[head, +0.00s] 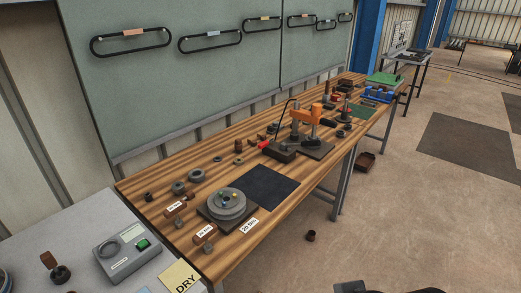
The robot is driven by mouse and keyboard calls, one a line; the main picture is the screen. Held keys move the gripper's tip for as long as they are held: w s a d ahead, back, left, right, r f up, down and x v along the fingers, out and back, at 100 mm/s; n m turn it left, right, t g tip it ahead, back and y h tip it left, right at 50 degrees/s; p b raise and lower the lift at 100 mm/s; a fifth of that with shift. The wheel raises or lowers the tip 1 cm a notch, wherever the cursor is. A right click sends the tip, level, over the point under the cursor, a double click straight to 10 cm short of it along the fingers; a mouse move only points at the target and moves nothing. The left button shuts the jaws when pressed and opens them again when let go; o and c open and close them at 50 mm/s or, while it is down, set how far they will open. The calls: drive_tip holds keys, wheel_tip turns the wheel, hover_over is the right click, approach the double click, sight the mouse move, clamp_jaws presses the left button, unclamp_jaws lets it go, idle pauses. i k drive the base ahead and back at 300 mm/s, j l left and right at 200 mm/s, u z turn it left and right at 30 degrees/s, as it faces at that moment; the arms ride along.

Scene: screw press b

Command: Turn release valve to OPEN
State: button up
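An orange and black press-like device (305,118) stands on the wooden bench, about the middle of the view. A black base block (278,152) sits at its front left, with a thin dark bent rod rising near it. A small red-tipped part (263,144) sticks out at the left of this block. I cannot tell which part is the release valve, and no OPEN marking is readable. My gripper is not clearly in view; only dark parts, probably mine, show at the bottom edge.
The wooden bench (140,188) runs along the wall panel. A round grey stack (228,205), a dark mat (265,186) and several small parts lie on it. A grey box with a green button (120,262) stands at front left. Open floor (400,205) lies right of the bench.

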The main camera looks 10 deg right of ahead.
sight(260, 145)
drive_tip(key=i+l+u, duration=0.15)
drive_tip(key=i, duration=0.25)
drive_tip(key=i+l+u, duration=0.3)
drive_tip(key=u, duration=0.15)
drive_tip(key=i+l+u, duration=0.2)
drive_tip(key=l+u, duration=0.2)
drive_tip(key=i+l+u, duration=0.15)
drive_tip(key=l+u, duration=0.3)
drive_tip(key=i+l+u, duration=0.1)
drive_tip(key=l+u, duration=0.35)
drive_tip(key=l, duration=0.2)
drive_tip(key=l+u, duration=0.4)
drive_tip(key=l, duration=0.15)
drive_tip(key=k+l+u, duration=0.1)
drive_tip(key=l+u, duration=0.35)
drive_tip(key=l, duration=0.1)
